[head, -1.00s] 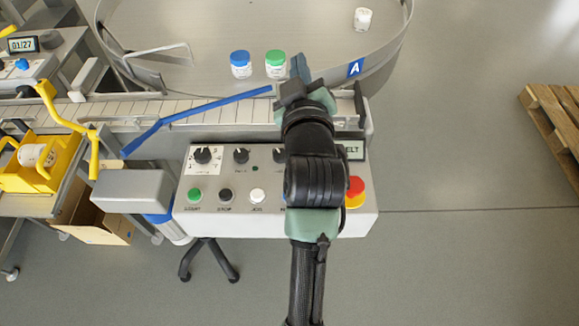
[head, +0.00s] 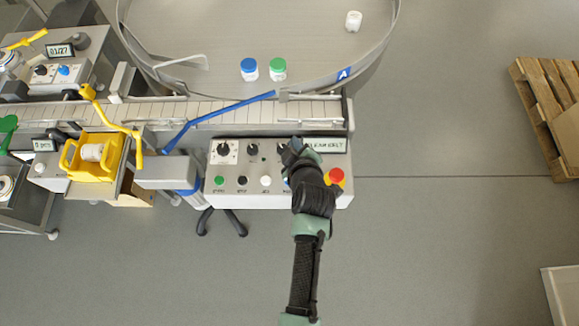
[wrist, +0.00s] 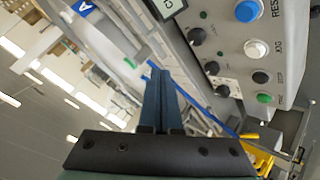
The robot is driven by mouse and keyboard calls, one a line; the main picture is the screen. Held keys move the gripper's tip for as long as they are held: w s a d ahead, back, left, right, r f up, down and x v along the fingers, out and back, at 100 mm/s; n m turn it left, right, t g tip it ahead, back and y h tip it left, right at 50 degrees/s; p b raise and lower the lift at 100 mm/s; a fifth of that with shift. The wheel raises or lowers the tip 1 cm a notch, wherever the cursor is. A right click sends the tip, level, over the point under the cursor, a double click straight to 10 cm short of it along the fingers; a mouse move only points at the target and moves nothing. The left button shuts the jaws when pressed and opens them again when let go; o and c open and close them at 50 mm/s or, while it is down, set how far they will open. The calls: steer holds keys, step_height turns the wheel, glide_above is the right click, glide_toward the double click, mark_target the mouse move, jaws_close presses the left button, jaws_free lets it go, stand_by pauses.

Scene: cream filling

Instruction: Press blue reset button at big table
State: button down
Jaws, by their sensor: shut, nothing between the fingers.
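The blue reset button (wrist: 247,11) is on the control panel, at the upper right of the wrist view, with the lettering RESE beside it. In the head view only a sliver of blue (head: 287,182) shows there, mostly hidden by my arm. My gripper (head: 292,150) is over the upper part of the panel (head: 225,198), near the knobs and the display. In the wrist view its dark blue fingers (wrist: 160,85) are together and empty, apart from the button. The big round table (head: 205,35) lies behind the panel and conveyor.
A red emergency button (head: 337,175) is right of my arm. Green (head: 219,181), black (head: 242,181) and white (head: 265,181) buttons are to the left. Blue-capped (head: 249,72) and green-capped (head: 278,71) jars stand on the round table. A pallet (head: 545,90) is far right.

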steer(key=shift+n+g+y, duration=0.3)
steer(key=shift+n+g, duration=0.1)
steer(key=shift+g, duration=0.3)
steer(key=s+p, duration=0.2)
steer(key=s, duration=0.1)
steer(key=s+f+p, duration=0.1)
steer(key=shift+s+a+p, duration=0.15)
steer(key=shift+a+p, duration=0.15)
steer(key=shift+a, duration=0.05)
step_height(320, 180, down, 9)
steer(key=b, duration=0.7)
steer(key=shift+r+b, duration=0.1)
steer(key=shift+b, duration=0.3)
stand_by(0.8)
steer(key=shift+f+b, duration=0.4)
steer(key=shift+b, duration=0.15)
